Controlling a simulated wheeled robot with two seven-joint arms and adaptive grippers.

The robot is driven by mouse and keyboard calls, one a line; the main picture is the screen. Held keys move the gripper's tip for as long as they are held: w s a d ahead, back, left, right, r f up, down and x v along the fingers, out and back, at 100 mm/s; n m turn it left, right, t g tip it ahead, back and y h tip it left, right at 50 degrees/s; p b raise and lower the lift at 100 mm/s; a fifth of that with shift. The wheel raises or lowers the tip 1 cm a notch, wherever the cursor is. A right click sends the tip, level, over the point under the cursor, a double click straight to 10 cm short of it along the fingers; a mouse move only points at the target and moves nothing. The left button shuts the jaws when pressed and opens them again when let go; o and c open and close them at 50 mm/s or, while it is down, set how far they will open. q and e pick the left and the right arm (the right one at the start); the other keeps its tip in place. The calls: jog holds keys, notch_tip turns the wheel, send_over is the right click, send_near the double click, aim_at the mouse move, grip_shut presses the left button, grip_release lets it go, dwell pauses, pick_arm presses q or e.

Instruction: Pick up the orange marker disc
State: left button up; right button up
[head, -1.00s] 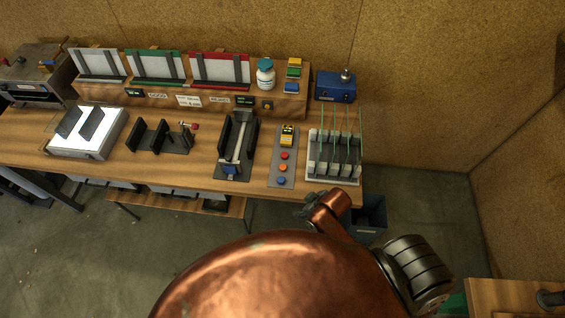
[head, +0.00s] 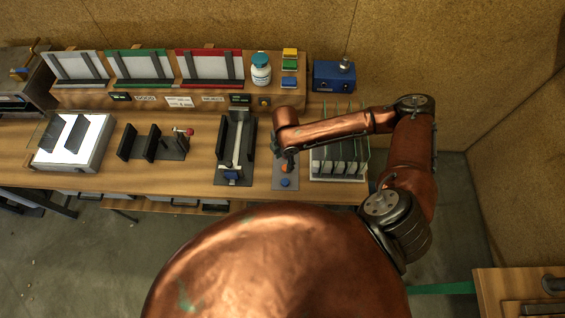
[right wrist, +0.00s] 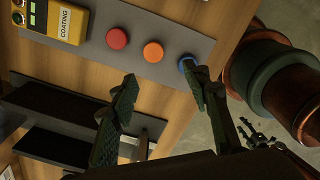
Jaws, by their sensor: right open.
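The orange marker disc (right wrist: 153,52) lies on a grey strip (right wrist: 190,41) between a red disc (right wrist: 117,39) and a blue disc (right wrist: 187,63). In the head view the orange disc (head: 287,170) shows just below my right gripper (head: 289,156), which partly covers the strip and hides the red disc. In the right wrist view my right gripper (right wrist: 160,76) is open and empty. Its two fingers are spread, with the orange disc beyond the gap between their tips. The right fingertip overlaps the blue disc in the picture.
A yellow coating gauge (right wrist: 59,22) sits at the strip's other end. A dark-walled fixture (head: 236,150) stands left of the strip, and a rack with upright plates (head: 338,168) stands close on its right. The bench's front edge is near.

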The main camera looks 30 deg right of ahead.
aim_at(285, 168)
jog(key=shift+w+d+f, duration=0.1)
jog(key=shift+d+f, duration=0.1)
jog(key=shift+d, duration=0.15)
jog(key=shift+f, duration=0.85)
jog(key=f, duration=0.2)
jog(key=f+p, duration=0.1)
jog(key=f, duration=0.1)
jog(key=shift+w+d+f, duration=0.1)
jog(key=shift+w+d, duration=0.05)
jog(key=shift+w, duration=0.15)
jog(key=shift+f, duration=0.65)
jog(key=shift+c, duration=0.4)
jog(key=c, duration=0.8)
